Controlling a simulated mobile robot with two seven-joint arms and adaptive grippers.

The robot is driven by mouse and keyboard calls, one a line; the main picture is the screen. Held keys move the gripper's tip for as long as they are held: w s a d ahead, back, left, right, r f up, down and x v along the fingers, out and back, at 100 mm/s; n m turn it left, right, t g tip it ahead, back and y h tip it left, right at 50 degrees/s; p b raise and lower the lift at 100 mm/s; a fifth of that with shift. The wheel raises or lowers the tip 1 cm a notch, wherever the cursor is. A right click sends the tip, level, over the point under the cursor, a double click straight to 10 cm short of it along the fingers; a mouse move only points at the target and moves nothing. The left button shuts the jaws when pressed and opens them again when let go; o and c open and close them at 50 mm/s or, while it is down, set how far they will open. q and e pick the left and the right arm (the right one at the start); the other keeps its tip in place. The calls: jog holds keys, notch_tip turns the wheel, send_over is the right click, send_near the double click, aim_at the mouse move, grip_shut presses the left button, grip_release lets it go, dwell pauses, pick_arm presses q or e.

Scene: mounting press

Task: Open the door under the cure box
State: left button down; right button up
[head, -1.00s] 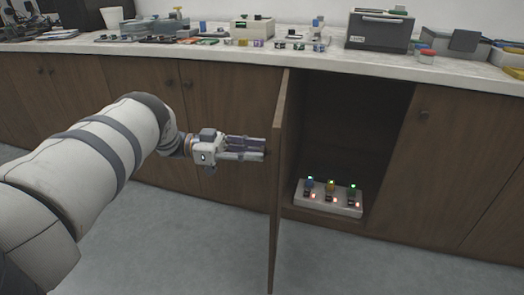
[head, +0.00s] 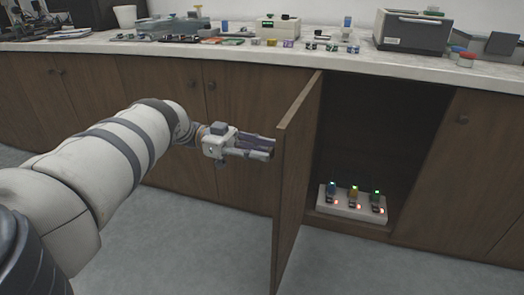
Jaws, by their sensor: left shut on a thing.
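The wooden cabinet door (head: 296,185) stands swung out from the cabinet front, seen nearly edge-on. My left gripper (head: 268,149) is at the left, outer face of the door, shut; the knob between its fingertips is hidden. A dark grey box-shaped unit (head: 413,31), likely the cure box, stands on the counter above and right of the opening. Inside the open cabinet a white block (head: 351,206) with several small coloured units and lit lamps sits on the cabinet floor. My right gripper is not in view.
The light stone counter (head: 230,58) carries many small parts, trays and a white cup (head: 125,17). Closed cabinet doors lie left and right of the opening, one with a knob (head: 463,119). The grey floor (head: 190,240) in front is clear.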

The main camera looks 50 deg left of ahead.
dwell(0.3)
pick_arm(q)
jog(key=c, duration=1.3)
grip_release()
jog(key=shift+c, duration=0.2)
notch_tip(320, 180, up, 10)
